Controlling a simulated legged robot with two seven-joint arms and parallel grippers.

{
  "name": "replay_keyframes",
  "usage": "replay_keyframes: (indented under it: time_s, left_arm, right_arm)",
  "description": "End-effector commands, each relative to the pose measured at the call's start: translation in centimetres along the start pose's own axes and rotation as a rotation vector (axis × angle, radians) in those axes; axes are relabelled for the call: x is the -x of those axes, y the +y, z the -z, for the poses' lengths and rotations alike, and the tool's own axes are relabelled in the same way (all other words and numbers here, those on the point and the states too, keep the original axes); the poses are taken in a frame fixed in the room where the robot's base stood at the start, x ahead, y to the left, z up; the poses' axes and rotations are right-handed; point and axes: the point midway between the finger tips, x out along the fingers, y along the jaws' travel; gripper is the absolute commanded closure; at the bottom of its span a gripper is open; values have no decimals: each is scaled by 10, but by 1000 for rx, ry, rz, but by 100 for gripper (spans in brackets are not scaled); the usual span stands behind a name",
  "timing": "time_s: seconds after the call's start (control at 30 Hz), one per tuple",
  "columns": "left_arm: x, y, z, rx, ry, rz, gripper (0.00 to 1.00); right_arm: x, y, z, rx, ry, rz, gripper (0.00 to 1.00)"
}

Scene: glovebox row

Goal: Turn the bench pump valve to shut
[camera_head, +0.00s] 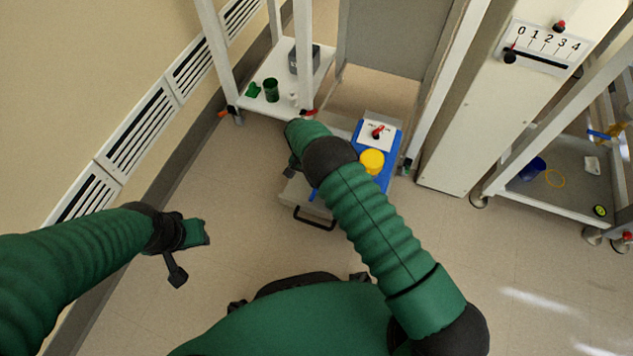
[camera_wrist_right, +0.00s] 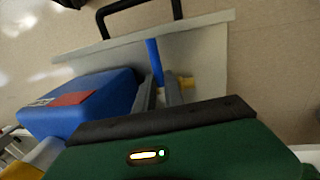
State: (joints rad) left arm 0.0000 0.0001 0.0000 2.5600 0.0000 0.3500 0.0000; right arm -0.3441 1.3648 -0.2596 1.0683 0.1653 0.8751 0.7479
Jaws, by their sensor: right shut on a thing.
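The bench pump (camera_head: 386,141) is a blue box with a white top panel, a red switch and a yellow cap (camera_head: 372,162). Its blue side also shows in the right wrist view (camera_wrist_right: 90,98). The valve has a blue lever (camera_wrist_right: 153,58) beside a brass-yellow fitting (camera_wrist_right: 187,83); in the head view a bit of the blue lever (camera_head: 314,194) shows past my right arm. My right gripper (camera_wrist_right: 161,88) is shut on the lever, whose far end sticks out past the fingers. My arm hides this grip in the head view. My left gripper (camera_head: 198,232) hangs empty over the floor, its fingers unclear.
The pump stands on a low grey bench with a black handle (camera_head: 315,219) at its front. A white-framed rack (camera_head: 262,105) with a green cup stands behind left. A scale panel (camera_head: 540,47) and another rack (camera_head: 560,190) are at right. Floor around my left gripper is clear.

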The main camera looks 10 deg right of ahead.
Motion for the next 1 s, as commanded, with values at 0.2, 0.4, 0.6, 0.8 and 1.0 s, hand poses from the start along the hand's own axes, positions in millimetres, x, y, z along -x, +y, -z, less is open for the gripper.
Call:
replay_keyframes:
  time_s: [0.2, 0.4, 0.6, 0.8, 1.0]
  left_arm:
    - [-1, 0, 0, 0, 0, 0, 64]
    - [-1, 0, 0, 0, 0, 0, 64]
    - [-1, 0, 0, 0, 0, 0, 64]
    - [-1, 0, 0, 0, 0, 0, 64]
    - [3, 0, 1, 0, 0, 0, 64]
  right_arm:
    - [1, -3, 0, -18, -2, 6, 100]
    - [1, -3, 0, -18, -2, 7, 100]
    - [1, -3, 0, -17, -1, 6, 71]
    - [1, -2, 0, -16, -2, 4, 65]
    - [6, -1, 0, -16, -2, 3, 65]
